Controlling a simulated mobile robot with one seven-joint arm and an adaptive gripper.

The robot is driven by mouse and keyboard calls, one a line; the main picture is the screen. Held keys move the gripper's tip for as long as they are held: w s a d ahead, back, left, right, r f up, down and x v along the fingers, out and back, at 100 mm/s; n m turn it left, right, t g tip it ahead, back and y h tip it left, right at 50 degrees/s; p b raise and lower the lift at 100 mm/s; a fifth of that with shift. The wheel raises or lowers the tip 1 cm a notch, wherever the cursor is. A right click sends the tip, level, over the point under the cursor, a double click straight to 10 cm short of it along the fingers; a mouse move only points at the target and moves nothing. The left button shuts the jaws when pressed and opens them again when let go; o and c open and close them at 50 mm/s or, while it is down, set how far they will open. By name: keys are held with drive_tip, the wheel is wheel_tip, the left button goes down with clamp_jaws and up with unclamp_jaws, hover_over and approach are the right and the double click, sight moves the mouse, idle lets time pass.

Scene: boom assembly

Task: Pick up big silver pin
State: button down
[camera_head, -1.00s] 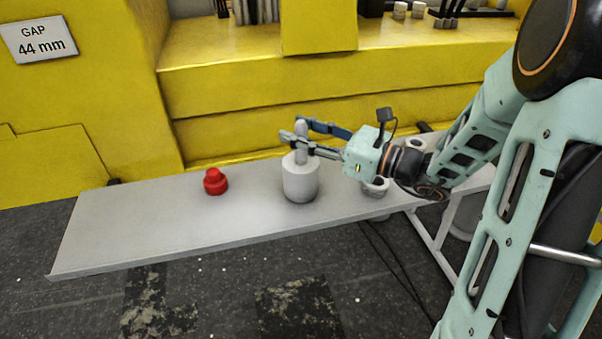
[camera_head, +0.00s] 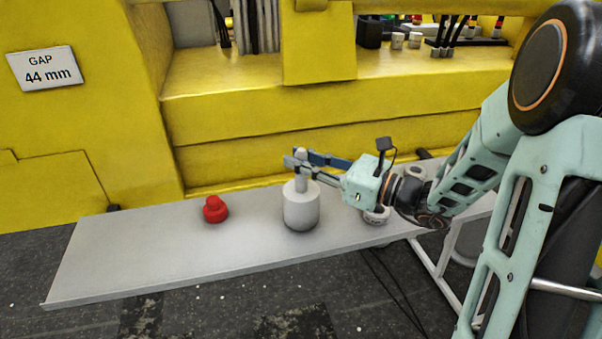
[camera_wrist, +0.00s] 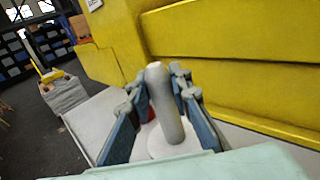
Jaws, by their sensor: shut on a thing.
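The big silver pin (camera_head: 301,208) is a wide pale grey cylinder with a thin upright stem on top. It stands upright on the grey bench (camera_head: 140,256), or very close above it; I cannot tell which. My gripper (camera_head: 299,164) comes in from the right and is shut on the stem. In the wrist view the stem of the pin (camera_wrist: 164,105) stands between the two fingers of my gripper (camera_wrist: 163,95). The pin's wide lower part is mostly hidden there.
A smaller red pin (camera_head: 215,210) stands to the left on the bench. A pale ring-like part (camera_head: 376,216) is partly hidden under my wrist. A yellow machine structure (camera_head: 330,113) rises behind the bench. The bench's left end is clear.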

sight(301, 149)
drive_tip(key=shift+r+p, duration=1.5)
drive_tip(key=shift+r, duration=0.4)
drive_tip(key=s+d+r+p, duration=0.1)
drive_tip(key=s+d+r, duration=0.1)
drive_tip(key=s+r, duration=0.2)
drive_tip(key=s+d+r, duration=0.1)
drive_tip(key=s+r, duration=0.4)
drive_tip(key=s, duration=0.4)
drive_tip(key=shift+s+d+p, duration=0.25)
drive_tip(key=shift+d+p, duration=0.15)
drive_tip(key=shift+r, duration=0.2)
